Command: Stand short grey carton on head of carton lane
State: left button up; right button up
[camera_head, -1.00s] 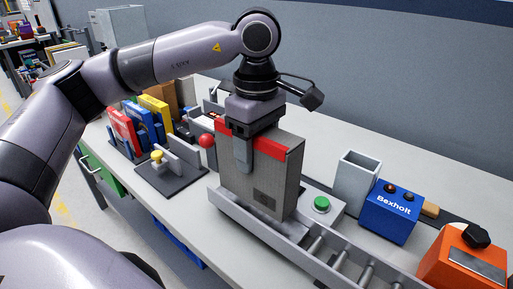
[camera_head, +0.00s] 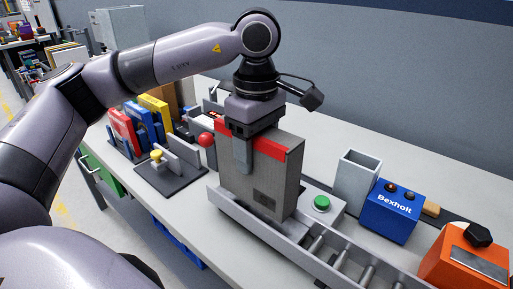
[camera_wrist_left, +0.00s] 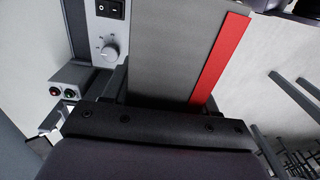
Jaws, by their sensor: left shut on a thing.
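The short grey carton (camera_head: 268,187) stands upright, with a red band along its upper edge, at the near-left end of the carton lane (camera_head: 330,244). The lane is a grey tray with metal rollers, and its low side wall hides part of the carton's bottom, so I cannot tell whether it rests fully on the lane. My left gripper (camera_head: 243,155) is shut on the carton's top from above. In the left wrist view the carton (camera_wrist_left: 170,50) and its red stripe fill the space beyond the gripper (camera_wrist_left: 160,105). My right gripper is not in view.
A green button box (camera_head: 321,204), a grey open bin (camera_head: 357,175), a blue Bexholt box (camera_head: 391,211) and an orange box (camera_head: 465,262) stand behind and right of the lane.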

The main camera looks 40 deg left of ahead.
pick_arm(q)
jog(key=shift+f+b, duration=1.35)
jog(key=shift+f, duration=0.4)
jog(key=o, duration=1.4)
jog(key=shift+r, duration=0.1)
jog(key=shift+r+p, duration=2.95)
jog(key=shift+r, duration=1.05)
jog(key=shift+s, duration=0.1)
